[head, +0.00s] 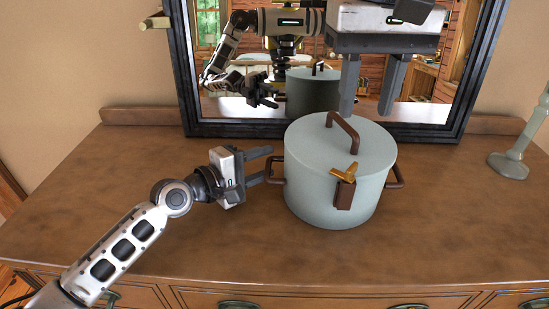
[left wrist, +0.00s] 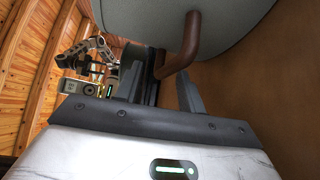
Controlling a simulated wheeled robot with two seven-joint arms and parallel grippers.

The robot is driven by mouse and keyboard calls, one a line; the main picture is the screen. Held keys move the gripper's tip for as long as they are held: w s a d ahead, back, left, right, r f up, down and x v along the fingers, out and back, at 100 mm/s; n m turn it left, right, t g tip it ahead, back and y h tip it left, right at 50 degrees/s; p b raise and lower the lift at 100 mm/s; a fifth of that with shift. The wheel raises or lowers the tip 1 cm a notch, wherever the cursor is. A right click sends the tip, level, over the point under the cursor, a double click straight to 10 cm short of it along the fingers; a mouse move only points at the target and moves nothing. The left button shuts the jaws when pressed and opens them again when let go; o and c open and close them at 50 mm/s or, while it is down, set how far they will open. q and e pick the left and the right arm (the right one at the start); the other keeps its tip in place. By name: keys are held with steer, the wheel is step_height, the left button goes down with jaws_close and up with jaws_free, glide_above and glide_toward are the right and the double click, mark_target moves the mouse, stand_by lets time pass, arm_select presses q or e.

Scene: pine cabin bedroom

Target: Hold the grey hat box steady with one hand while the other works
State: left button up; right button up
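The grey hat box (head: 325,196) stands upright on the dresser with its lid on. The lid has a brown arched handle (head: 343,131), and a brass latch (head: 345,172) with a brown tab sits on the front. My left gripper (head: 269,165) is open at the box's left side handle. In the left wrist view that brown handle (left wrist: 187,45) shows at the fingertips, between the spread fingers (left wrist: 160,90); I cannot tell if they touch it. The box wall (left wrist: 240,25) fills the upper part. My right gripper (head: 368,114) is open and empty, pointing down above the lid's back.
The wooden dresser top (head: 440,235) is clear left and front of the box. A dark-framed mirror (head: 460,110) stands close behind, reflecting the box and my arms. A pale green candlestick-like stand (head: 512,160) is at the right.

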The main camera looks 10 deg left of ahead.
mark_target(353, 166)
arm_select(q)
steer(key=shift+x, duration=1.7)
jaws_close()
arm_select(e)
steer(key=shift+c, duration=0.8)
arm_select(q)
steer(key=shift+f, duration=0.1)
arm_select(e)
step_height(353, 166, down, 10)
steer(key=m, duration=0.8)
steer(key=shift+r+m, duration=0.15)
steer(key=shift+m, duration=0.25)
